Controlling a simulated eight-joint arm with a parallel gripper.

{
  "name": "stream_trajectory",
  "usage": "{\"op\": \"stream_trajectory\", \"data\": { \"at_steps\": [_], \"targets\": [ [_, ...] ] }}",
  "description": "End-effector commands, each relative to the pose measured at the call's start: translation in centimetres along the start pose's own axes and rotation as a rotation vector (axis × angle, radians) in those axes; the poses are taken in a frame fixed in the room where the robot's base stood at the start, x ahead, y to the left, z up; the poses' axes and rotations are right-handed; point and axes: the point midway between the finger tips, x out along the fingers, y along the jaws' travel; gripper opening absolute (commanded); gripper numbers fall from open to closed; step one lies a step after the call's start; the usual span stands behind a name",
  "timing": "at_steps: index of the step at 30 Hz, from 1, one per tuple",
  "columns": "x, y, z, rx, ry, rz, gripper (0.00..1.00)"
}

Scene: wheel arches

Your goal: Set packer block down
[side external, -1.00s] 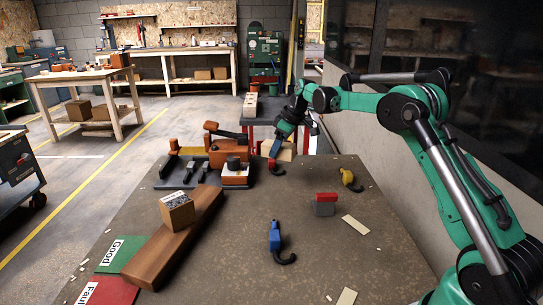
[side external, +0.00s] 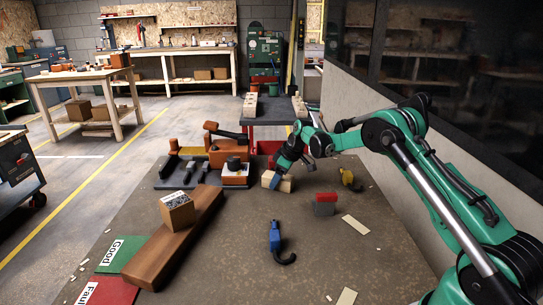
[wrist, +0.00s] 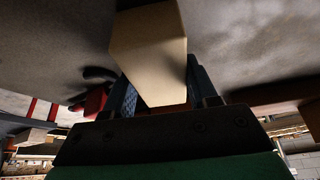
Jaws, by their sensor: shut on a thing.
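The packer block is a pale wooden block (side external: 283,185) at the far middle of the brown worktop, right of the orange fixture. My gripper (side external: 276,180) is shut on it, with its blue fingers on either side. In the wrist view the block (wrist: 149,50) fills the space between the fingers and sticks out beyond them. The block is low over the worktop; I cannot tell whether it touches.
The orange and black fixture (side external: 229,158) stands close left. A long brown beam (side external: 172,243) carries a small box (side external: 178,211).

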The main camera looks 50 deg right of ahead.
Motion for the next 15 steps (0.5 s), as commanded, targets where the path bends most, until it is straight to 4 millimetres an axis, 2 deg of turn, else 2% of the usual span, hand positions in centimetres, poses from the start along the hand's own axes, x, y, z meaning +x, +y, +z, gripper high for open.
{"op": "stream_trajectory", "data": {
  "at_steps": [1, 3, 4, 15],
  "targets": [
    [0.04, 0.0, 0.01, 0.0, 0.0, 0.0, 0.6],
    [0.02, 0.0, 0.0, 0.0, 0.0, 0.0, 0.8],
    [0.01, 0.0, 0.0, 0.0, 0.0, 0.0, 0.83],
    [-0.52, 0.01, -0.15, 0.0, 0.0, 0.0, 0.83]
  ]
}}
